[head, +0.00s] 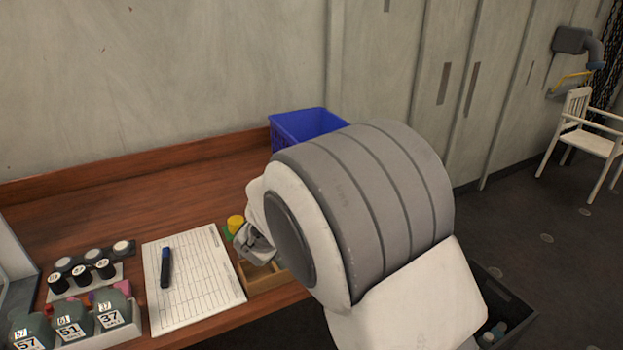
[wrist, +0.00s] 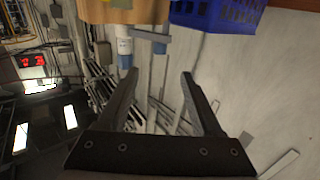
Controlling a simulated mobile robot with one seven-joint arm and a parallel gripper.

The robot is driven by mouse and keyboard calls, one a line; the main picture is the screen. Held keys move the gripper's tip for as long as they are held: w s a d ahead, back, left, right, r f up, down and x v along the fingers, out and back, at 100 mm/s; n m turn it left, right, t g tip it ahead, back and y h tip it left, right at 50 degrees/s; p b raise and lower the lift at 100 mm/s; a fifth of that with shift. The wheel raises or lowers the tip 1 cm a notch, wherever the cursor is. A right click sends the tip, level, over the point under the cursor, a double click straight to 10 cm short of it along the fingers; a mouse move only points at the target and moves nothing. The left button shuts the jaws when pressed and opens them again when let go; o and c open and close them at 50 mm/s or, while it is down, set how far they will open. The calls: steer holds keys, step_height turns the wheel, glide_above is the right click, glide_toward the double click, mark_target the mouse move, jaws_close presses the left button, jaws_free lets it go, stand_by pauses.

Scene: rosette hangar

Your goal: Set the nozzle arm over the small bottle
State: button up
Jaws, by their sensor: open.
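I cannot make out a nozzle arm for sure in either view. In the wrist view my gripper (wrist: 157,88) is open, with nothing between its two dark fingers. Beyond the fingertips, near the top, is a small white-and-blue bottle-like thing (wrist: 124,48), beside a grey bar (wrist: 151,35). I cannot tell whether the bar is the nozzle arm. In the head view my arm's large grey and white links hide much of the desk's right part. Three grey-green bottles (head: 70,329) marked 57, 51 and 37 stand in a white holder at the front left.
The brown desk (head: 110,203) has bare room at the back. A blue crate (head: 298,124) stands at its back right. A printed sheet (head: 210,262) with a blue marker (head: 165,267) lies in front. Black-capped vials (head: 81,277) stand left. A dark bin (head: 508,312) is at lower right.

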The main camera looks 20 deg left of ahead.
steer(key=shift+s+a, duration=0.1)
steer(key=shift+s, duration=1.1)
steer(key=d+r+n+g+y+p, duration=0.25)
steer(key=d+r+g+y, duration=0.3)
steer(key=d+r, duration=0.75)
steer(key=s+d+f+m+g+h+p, duration=0.1)
steer(key=s+d+f+g+h, duration=0.1)
steer(key=s+d, duration=1)
steer(key=s+d+f+m+g+h+p, duration=0.1)
steer(key=s+d+g, duration=0.4)
steer(key=s+d, duration=0.7)
steer(key=shift+s+f+h+p, duration=0.65)
steer(key=shift+s+f, duration=0.15)
steer(key=shift+s, duration=0.3)
